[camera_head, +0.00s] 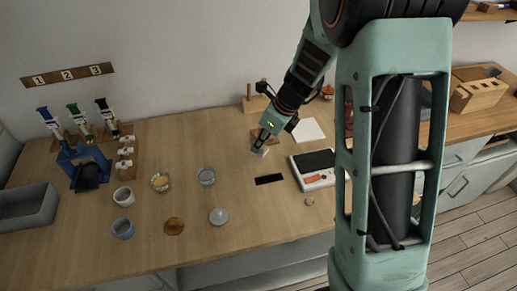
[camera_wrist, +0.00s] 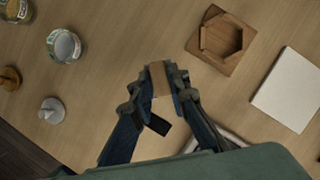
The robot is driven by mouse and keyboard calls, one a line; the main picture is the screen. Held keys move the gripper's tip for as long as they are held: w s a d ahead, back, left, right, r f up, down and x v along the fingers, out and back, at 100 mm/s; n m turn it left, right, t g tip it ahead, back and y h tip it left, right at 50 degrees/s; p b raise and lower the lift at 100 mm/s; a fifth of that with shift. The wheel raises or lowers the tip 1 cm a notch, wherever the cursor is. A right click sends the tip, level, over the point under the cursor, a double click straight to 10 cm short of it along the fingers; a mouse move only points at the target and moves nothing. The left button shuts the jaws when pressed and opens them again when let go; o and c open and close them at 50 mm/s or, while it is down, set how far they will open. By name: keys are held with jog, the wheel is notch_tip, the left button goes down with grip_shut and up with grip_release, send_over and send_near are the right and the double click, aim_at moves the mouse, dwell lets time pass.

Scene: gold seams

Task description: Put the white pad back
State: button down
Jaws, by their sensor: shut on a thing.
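In the head view the holder (camera_head: 257,136) is partly hidden behind my gripper.
A flat white square (camera_head: 308,130) lies right of the holder. A scale (camera_head: 315,182) and a black strip (camera_head: 269,179) lie nearer. Glass cups (camera_head: 206,177) and small bowls (camera_head: 123,229) stand left. A blue stand (camera_head: 80,170) and grey bin (camera_head: 28,207) are at far left.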

jog(key=shift+w+a+f, duration=0.15)
jog(key=shift+w+f, duration=0.1)
jog(key=shift+f, duration=0.2)
jog(key=shift+w+f+b, duration=0.15)
jog(key=shift+f+b, duration=0.25)
jog(key=shift+f, duration=1.2)
jog(key=shift+f, duration=0.15)
jog(key=c, duration=1.8)
grip_release()
jog(key=shift+c, duration=0.2)
